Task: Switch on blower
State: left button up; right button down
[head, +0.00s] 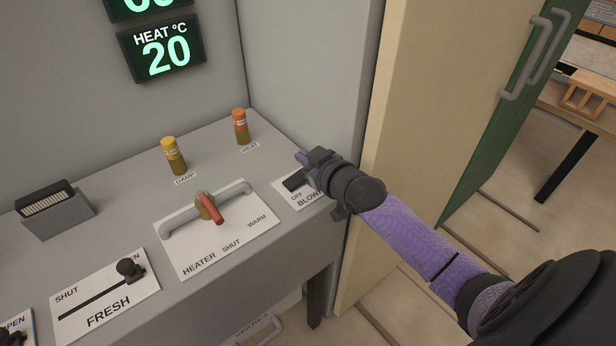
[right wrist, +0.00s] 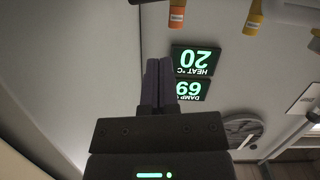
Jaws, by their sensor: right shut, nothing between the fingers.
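The blower plate (head: 312,196) lies at the right end of the grey console top, printed OFF and BLOW, with the rest of its lettering hidden behind my right gripper. A dark switch (head: 293,181) on the plate shows just left of my gripper. My right gripper (head: 302,158) is over the far part of the plate, its fingers shut and empty; I cannot tell whether it touches the switch. My left gripper is not in view.
The heater plate (head: 222,240) with a red lever is left of the blower plate, and the FRESH slider plate (head: 105,297) further left. Yellow (head: 173,157) and orange (head: 240,128) lamps stand behind. A cream door edge (head: 400,130) rises close right of my gripper.

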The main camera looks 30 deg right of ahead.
aim_at(298, 179)
jog(key=f, duration=0.2)
jog(key=f+b, duration=0.1)
jog(key=shift+s+d, duration=0.2)
jog(key=shift+d, duration=0.05)
jog(key=shift+f, duration=0.3)
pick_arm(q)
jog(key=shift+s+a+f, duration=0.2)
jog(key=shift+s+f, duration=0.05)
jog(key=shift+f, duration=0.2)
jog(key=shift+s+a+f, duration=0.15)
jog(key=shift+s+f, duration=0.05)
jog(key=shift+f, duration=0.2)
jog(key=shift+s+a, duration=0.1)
